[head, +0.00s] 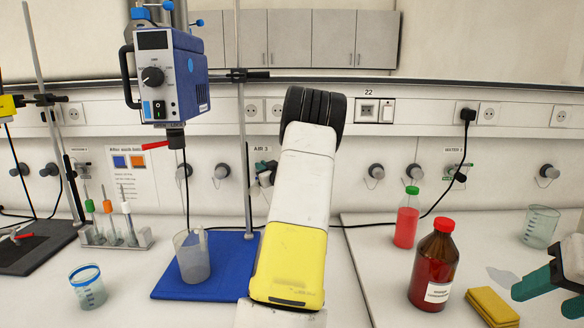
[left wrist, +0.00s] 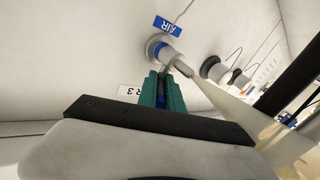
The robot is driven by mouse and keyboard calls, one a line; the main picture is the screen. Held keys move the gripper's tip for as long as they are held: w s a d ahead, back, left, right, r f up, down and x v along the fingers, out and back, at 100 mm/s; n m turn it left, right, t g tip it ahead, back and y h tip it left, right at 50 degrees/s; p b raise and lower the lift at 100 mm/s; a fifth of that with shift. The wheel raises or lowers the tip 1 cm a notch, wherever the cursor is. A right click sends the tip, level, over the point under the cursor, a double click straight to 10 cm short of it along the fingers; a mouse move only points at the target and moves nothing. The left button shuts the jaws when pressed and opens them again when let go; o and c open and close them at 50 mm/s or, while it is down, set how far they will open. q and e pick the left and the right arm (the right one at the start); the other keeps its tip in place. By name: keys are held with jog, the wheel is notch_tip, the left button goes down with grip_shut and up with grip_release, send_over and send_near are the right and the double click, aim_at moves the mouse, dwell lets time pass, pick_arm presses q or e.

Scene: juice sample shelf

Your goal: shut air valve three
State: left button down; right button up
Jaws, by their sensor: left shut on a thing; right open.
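Air valve three is on the back wall under the "AIR 3" label (head: 262,149), mostly hidden by my left arm in the head view. In the left wrist view the valve (left wrist: 163,50) is a grey fitting with a blue ring and a nozzle, under a blue "AIR" tag (left wrist: 167,25). My left gripper (left wrist: 163,90) has its teal fingers shut on the valve's handle, of which a little blue shows between them. Its fingers also show in the head view (head: 265,172). My right gripper (head: 548,290) is open and empty at the right edge, above the bench.
A brown bottle (head: 434,265), a red bottle (head: 406,218) and a yellow sponge (head: 492,306) stand right of my left arm. Other wall valves flank it.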

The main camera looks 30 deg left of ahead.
pick_arm(q)
jog(key=shift+w+d+n, duration=0.1)
jog(key=shift+n, duration=0.2)
jog(key=shift+w+d+f+n+g+y, duration=0.15)
jog(key=shift+n+g+y, duration=0.3)
jog(key=shift+n+g, duration=1.05)
jog(key=shift+w+a+r+n+g+y, duration=0.1)
jog(key=shift+w+n+g+y, duration=0.45)
jog(key=shift+g, duration=1.6)
jog(key=shift+s+d+f+n+g+y, duration=0.1)
jog(key=shift+n+g+y, duration=0.2)
jog(key=shift+n+g, duration=1.3)
jog(key=shift+g, duration=0.45)
jog(key=c, duration=1.5)
grip_release()
jog(key=d, duration=0.7)
jog(key=shift+w+d, duration=0.3)
jog(key=shift+w, duration=0.15)
